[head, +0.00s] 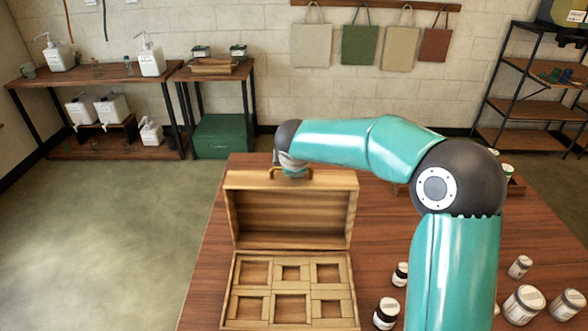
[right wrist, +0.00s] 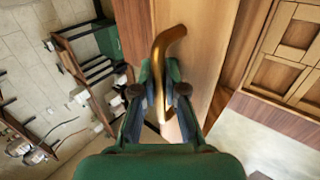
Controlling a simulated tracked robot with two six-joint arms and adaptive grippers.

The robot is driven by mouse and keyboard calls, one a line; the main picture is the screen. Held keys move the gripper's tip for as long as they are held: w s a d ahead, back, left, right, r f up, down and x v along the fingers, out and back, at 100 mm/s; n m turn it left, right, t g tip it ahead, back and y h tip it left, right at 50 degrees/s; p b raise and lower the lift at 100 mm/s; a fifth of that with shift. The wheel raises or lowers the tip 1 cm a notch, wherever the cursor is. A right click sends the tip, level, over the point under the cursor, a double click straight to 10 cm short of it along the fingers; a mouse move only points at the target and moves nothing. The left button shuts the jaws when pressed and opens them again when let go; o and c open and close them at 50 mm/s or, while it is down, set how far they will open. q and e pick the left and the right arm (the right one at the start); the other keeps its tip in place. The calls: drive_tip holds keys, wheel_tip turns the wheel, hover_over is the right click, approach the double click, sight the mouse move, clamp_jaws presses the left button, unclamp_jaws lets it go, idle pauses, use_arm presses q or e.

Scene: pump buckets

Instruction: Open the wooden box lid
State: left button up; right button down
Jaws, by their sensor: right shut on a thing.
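The wooden box (head: 290,252) stands on the table with its lid (head: 290,218) swung up, roughly upright at the back. Its base shows several compartments, empty as far as I can see. A curved brass handle (head: 304,172) is on the lid's top edge. My right gripper (right wrist: 163,90) is shut on this handle, which also shows in the right wrist view (right wrist: 168,42) passing between the fingers. In the head view the right arm reaches across from the right and its wrist hides part of the handle. My left gripper is in neither view.
The brown table (head: 212,265) has a dark-lidded jar (head: 386,313) and a smaller one (head: 401,274) right of the box. White jars (head: 523,304) stand at the far right. My right arm covers the table's middle right.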

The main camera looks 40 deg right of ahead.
drive_tip(key=shift+a+f, duration=0.15)
drive_tip(key=c, duration=1.5)
unclamp_jaws()
drive_tip(key=shift+w+a, duration=0.1)
drive_tip(key=shift+a+r, duration=0.1)
drive_tip(key=shift+r, duration=0.3)
drive_tip(key=v, duration=1.1)
drive_tip(key=shift+s, duration=0.25)
